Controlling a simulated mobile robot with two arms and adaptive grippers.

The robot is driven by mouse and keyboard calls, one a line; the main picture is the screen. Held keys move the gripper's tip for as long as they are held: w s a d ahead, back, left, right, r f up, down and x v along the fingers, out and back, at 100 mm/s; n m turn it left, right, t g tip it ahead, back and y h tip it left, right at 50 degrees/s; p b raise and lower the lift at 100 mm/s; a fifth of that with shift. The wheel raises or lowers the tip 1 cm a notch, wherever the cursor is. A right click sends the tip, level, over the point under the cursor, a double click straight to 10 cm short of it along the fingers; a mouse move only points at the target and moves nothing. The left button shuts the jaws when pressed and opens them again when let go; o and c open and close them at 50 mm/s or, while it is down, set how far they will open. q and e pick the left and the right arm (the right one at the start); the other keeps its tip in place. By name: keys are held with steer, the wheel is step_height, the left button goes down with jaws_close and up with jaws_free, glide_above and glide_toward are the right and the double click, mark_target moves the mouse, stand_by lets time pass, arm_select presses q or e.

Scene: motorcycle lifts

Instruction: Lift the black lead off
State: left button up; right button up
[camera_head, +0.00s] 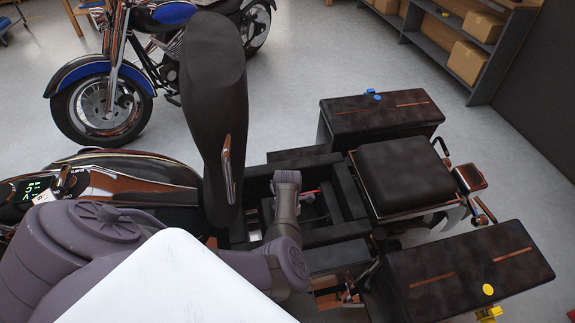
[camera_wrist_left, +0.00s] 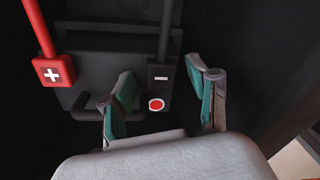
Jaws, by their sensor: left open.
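The black lead (camera_wrist_left: 167,30) runs down to a dark clamp with a minus mark (camera_wrist_left: 161,76) on the battery (camera_wrist_left: 78,98) in the left wrist view. My left gripper (camera_wrist_left: 160,78) is open, its fingers apart on either side of this black clamp. I cannot tell whether they touch it. A red lead (camera_wrist_left: 38,25) ends in a red plus clamp (camera_wrist_left: 53,71) to the left of the fingers. In the head view my left arm reaches into the open bay under the raised seat, where a bit of red (camera_head: 309,192) shows. The fingertips are hidden there. My right gripper is out of view.
The raised seat (camera_head: 211,105) stands upright left of the bay (camera_head: 336,235). Dark panniers (camera_head: 380,118) (camera_head: 465,268) and a rear seat (camera_head: 405,172) lie to the right. A red round spot (camera_wrist_left: 156,105) shows between the fingers. Another motorcycle (camera_head: 105,100) stands behind.

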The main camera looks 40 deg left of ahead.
arm_select(q)
steer(key=shift+c, duration=0.5)
jaws_close()
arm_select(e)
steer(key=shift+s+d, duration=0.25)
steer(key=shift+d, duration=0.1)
arm_select(q)
steer(key=shift+r, duration=0.15)
